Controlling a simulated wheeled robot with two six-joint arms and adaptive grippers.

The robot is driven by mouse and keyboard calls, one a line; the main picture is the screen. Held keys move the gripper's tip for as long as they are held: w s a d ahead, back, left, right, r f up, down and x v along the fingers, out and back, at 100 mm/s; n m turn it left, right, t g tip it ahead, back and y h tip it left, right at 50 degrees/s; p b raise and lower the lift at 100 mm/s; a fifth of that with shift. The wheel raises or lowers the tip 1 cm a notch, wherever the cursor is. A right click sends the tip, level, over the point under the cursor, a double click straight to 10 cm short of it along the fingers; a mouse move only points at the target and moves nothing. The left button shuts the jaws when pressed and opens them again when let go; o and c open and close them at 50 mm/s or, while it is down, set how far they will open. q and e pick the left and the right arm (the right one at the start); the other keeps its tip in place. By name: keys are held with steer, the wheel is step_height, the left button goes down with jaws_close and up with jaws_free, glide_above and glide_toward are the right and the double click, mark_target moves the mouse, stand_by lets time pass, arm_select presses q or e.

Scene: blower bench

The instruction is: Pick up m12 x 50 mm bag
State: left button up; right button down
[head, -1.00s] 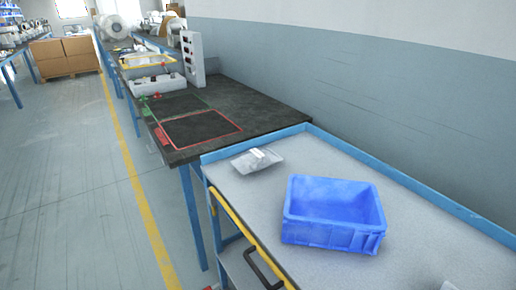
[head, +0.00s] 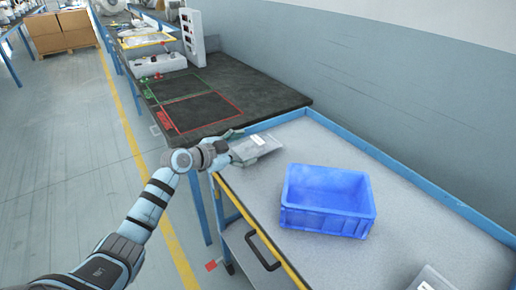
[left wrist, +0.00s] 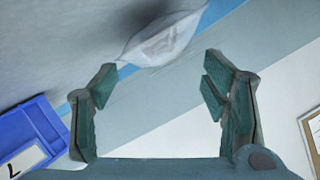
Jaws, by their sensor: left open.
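A clear plastic bag with a white label (head: 257,146) lies on the grey cart top near its far left corner; its print is too small to read. It also shows in the left wrist view (left wrist: 165,40), just beyond my fingertips. My left gripper (head: 230,146) is open and empty at the left edge of the bag, with one finger beyond it. In the left wrist view its two fingers (left wrist: 159,85) are spread apart, with nothing between them. A second clear bag (head: 432,280) is cut off at the lower right. I cannot tell which is the M12 x 50 mm bag.
An empty-looking blue bin (head: 327,200) stands on the cart to the right of the first bag. The cart has a raised blue rim (head: 365,152). A dark bench (head: 245,90) with red and green outlined areas adjoins the cart's far end.

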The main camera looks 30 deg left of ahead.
mark_target(257, 147)
arm_select(q)
steer(key=b+x, duration=0.1)
steer(key=x, duration=0.4)
steer(key=shift+a+f, duration=0.15)
steer(key=shift+f, duration=0.05)
steer(key=shift+s+r, duration=0.1)
steer(key=shift+r, duration=0.05)
steer(key=c, duration=1.2)
